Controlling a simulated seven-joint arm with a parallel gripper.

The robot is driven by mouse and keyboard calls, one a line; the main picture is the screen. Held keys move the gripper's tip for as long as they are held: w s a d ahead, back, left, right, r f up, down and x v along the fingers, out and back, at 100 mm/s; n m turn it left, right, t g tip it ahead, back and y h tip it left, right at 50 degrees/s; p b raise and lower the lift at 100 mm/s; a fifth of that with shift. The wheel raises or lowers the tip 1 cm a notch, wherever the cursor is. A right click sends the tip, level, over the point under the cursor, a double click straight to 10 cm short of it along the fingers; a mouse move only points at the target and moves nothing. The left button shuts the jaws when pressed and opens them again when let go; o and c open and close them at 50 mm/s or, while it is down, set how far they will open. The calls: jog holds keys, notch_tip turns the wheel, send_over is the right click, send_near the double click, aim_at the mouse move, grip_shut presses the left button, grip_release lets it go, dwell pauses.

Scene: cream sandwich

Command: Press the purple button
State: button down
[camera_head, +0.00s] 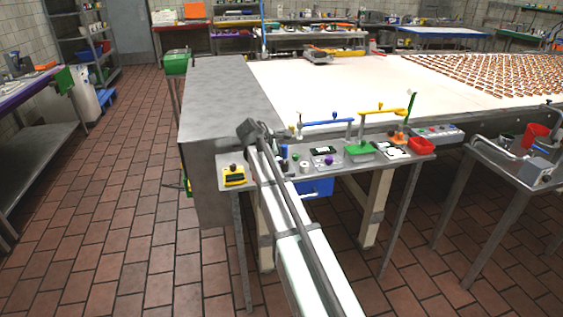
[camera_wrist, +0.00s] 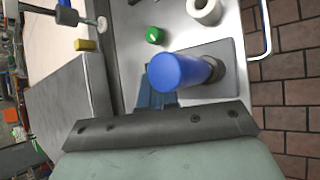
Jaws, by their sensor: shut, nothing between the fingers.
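The purple button (camera_head: 328,160) is a small purple knob on a light box on the steel side table, near the middle of the head view. I cannot make it out in the wrist view. My arm reaches up from the bottom of the head view to the left part of this table, left of the purple button. My gripper (camera_wrist: 160,128) shows as a dark grey bar across the lower wrist view, shut and empty.
A white roll (camera_wrist: 205,10) lies on the table. Left of my arm is a yellow box with a black knob (camera_head: 233,175). A long white conveyor (camera_head: 330,90) runs behind.

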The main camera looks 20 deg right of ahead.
jog(key=shift+f, duration=0.15)
jog(key=shift+f, duration=0.3)
jog(key=shift+f, duration=0.45)
dwell(0.9)
jog(key=shift+r, duration=0.15)
dwell(0.3)
jog(key=shift+r, duration=0.75)
jog(key=shift+r, duration=2.5)
